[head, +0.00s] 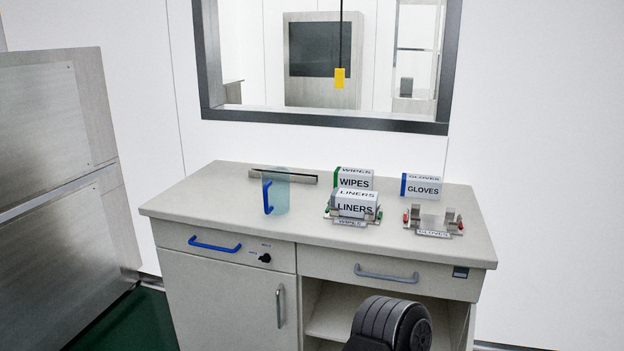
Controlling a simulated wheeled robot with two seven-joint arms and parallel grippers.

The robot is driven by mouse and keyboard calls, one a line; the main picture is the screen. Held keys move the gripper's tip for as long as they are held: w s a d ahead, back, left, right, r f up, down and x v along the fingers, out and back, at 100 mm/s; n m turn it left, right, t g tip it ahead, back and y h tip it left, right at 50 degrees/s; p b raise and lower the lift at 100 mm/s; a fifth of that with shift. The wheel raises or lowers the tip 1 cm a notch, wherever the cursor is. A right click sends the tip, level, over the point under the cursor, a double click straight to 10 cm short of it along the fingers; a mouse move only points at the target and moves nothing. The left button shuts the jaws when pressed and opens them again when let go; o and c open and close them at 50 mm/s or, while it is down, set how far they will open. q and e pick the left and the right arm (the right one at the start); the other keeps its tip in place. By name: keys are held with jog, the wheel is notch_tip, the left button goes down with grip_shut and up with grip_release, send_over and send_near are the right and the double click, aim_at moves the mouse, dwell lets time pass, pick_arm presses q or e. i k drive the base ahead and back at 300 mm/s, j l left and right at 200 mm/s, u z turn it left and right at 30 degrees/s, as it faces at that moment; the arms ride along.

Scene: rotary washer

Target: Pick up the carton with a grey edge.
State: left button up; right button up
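The carton marked LINERS (356,205) is white. Its edge looks greyish, though it is small in the picture. It sits in a metal holder (351,220) with a label that seems to read WIPES, on the counter. A white carton marked WIPES (354,182) with a green edge stands just behind it. A white carton marked GLOVES (424,188) with a blue edge stands to the right. Neither of my grippers is in view.
An empty holder labelled GLOVES (434,229) is at the right of the counter (225,205). A clear bluish panel with a blue handle (268,197) stands upright at left. A metal bar (290,176) lies behind it. The counter's left part is clear.

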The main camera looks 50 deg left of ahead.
aim_at(350, 202)
jog(key=j, duration=1.05)
jog(key=i+j, duration=0.15)
jog(key=j, duration=0.95)
